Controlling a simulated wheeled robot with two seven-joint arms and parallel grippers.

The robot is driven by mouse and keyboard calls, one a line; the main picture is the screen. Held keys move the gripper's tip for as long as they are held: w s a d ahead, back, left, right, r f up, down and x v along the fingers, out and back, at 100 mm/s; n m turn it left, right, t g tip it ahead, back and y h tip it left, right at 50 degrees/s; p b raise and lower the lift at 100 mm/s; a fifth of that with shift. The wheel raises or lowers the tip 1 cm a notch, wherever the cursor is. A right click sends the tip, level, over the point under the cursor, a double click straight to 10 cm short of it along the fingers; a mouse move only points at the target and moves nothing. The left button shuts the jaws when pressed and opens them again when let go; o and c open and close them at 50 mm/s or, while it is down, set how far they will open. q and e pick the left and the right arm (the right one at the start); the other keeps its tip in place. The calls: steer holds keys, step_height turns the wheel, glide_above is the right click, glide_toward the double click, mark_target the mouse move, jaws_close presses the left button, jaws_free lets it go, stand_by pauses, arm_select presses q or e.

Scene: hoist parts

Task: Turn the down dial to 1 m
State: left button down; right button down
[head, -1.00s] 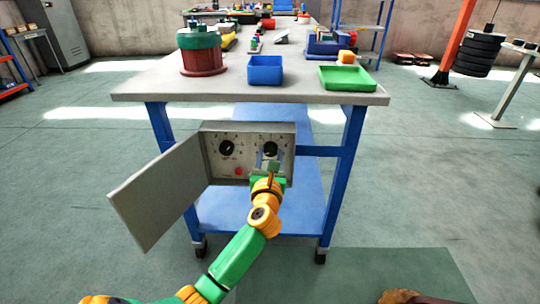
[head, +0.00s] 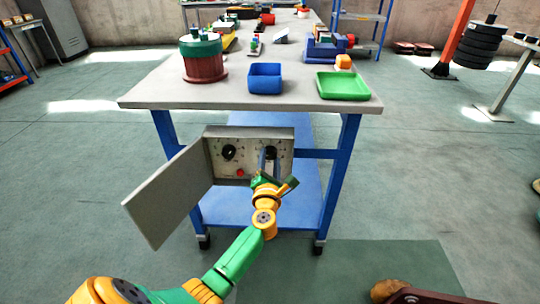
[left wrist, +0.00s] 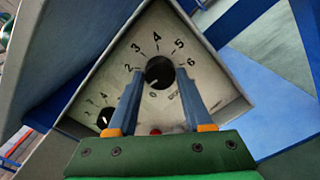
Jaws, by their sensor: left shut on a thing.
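The grey control box (head: 222,172) hangs under the front of the workbench with its door (head: 165,195) swung open to the left. Its right dial (left wrist: 160,70) is black, with numbers 2 to 6 and 0 visible around it; the label is partly hidden, so I cannot read it fully. My left gripper (left wrist: 160,85) is shut on this dial, one blue finger on each side. The left finger covers the place between 0 and 2. The pointer mark seems to face lower left, but is too small to read exactly. My right gripper is not in view.
A second black dial (head: 229,152) and a red button (head: 240,172) sit on the same panel. Above, the workbench top (head: 220,97) carries a blue bin (head: 265,79), a green tray (head: 343,86) and a green-and-red drum (head: 205,64). A blue lower shelf (head: 300,205) is behind the arm.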

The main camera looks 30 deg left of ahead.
arm_select(q)
steer(key=shift+m, duration=0.3)
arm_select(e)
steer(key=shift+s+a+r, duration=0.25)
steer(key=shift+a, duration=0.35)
arm_select(q)
steer(key=c, duration=0.5)
jaws_free()
steer(key=shift+s+a, duration=0.1)
steer(key=shift+o, duration=0.9)
steer(key=shift+s, duration=0.1)
steer(key=p+v, duration=0.2)
steer(key=v, duration=0.5)
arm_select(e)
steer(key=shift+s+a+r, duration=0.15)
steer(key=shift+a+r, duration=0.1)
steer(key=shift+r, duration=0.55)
